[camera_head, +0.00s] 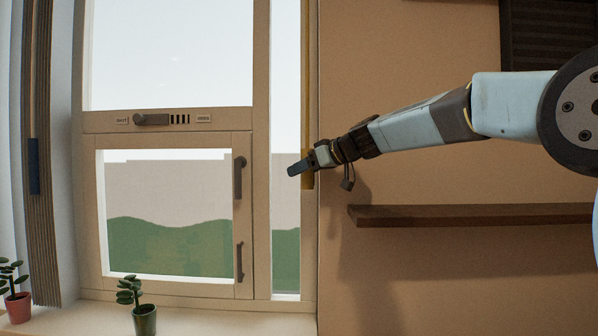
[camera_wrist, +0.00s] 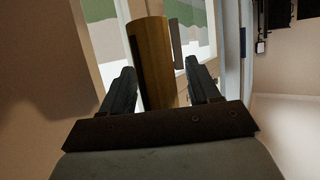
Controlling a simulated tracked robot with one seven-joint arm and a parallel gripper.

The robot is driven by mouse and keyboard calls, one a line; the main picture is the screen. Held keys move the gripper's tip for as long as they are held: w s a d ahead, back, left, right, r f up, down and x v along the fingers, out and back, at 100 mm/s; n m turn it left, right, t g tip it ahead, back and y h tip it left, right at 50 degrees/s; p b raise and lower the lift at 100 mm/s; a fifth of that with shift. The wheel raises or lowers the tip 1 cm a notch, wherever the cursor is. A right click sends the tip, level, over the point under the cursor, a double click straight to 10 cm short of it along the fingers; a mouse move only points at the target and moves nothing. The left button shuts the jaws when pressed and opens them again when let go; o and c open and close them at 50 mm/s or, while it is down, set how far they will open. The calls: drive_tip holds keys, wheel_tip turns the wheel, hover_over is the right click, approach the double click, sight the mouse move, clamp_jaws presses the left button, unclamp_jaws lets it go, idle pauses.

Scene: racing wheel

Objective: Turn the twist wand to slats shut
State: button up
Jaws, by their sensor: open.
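The twist wand appears to be a yellow-brown upright rod (camera_head: 307,90) hanging along the right side of the window frame in the head view. Its lower end is near my gripper (camera_head: 297,169), which reaches in from the right. In the wrist view the wand shows as a thick golden cylinder (camera_wrist: 150,40) with a dark stripe on its left side. It stands between the two fingers of my open gripper (camera_wrist: 159,82), with a visible gap on the right; contact on the left cannot be told. I cannot tell for sure which part is the blind's slats.
A window (camera_head: 170,205) with a slider latch (camera_head: 152,119) and dark handles (camera_head: 239,177) is to the left. Brown vertical folds (camera_head: 42,90) hang farther left. Potted plants (camera_head: 145,318) stand on the sill. A brown shelf (camera_head: 470,214) juts out below my arm.

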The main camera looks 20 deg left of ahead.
drive_tip(key=shift+w+a+f, duration=0.1)
drive_tip(key=shift+a+f, duration=0.05)
drive_tip(key=shift+a, duration=0.2)
